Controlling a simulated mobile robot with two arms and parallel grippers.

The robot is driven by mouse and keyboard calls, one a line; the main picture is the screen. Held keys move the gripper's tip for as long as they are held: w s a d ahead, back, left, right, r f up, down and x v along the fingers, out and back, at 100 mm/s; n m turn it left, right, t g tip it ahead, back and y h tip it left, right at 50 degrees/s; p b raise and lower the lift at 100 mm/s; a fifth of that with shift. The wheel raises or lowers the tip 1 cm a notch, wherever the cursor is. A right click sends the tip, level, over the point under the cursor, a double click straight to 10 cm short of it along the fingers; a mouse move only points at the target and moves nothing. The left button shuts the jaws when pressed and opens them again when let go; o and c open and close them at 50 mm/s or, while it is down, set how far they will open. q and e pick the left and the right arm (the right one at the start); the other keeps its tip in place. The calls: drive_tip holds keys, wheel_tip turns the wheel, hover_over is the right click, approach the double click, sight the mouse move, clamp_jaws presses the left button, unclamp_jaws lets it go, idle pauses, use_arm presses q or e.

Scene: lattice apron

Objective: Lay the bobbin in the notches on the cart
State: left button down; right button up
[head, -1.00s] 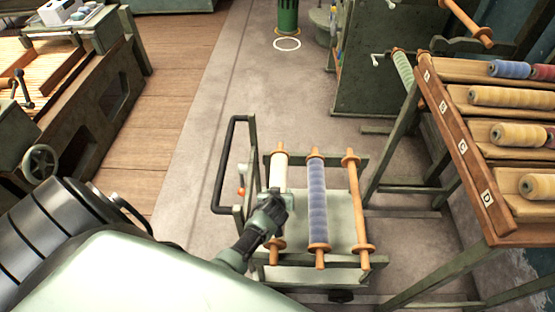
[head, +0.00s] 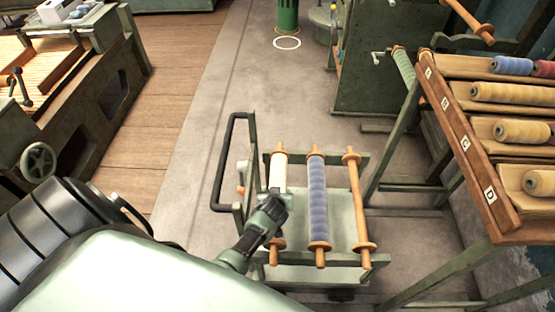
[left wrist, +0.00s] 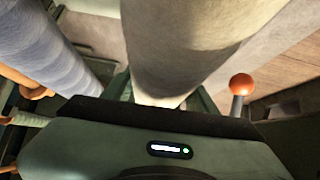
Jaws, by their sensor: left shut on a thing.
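A cream bobbin (head: 279,175) with orange wooden ends lies lengthwise at the left side of the green cart (head: 340,260). My left gripper (head: 277,207) is shut around its near part and hides some of it. Its far end is at the cart's far rail and its near end at the near rail. I cannot tell whether the ends sit in the notches. In the left wrist view the cream bobbin (left wrist: 185,45) fills the middle, close above the gripper body. My right gripper is not in view.
A blue bobbin (head: 317,200) and a bare wooden bobbin (head: 355,200) lie on the cart to the right. The cart's black handle (head: 222,165) stands at left. A lettered rack (head: 465,145) of bobbins is at right. The floor (head: 215,110) beyond the handle is clear.

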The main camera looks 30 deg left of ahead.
use_arm(q)
drive_tip(key=shift+f, duration=0.1)
idle(0.6)
drive_tip(key=shift+c, duration=2.2)
unclamp_jaws()
drive_tip(key=shift+o, duration=0.3)
drive_tip(key=shift+f, duration=0.1)
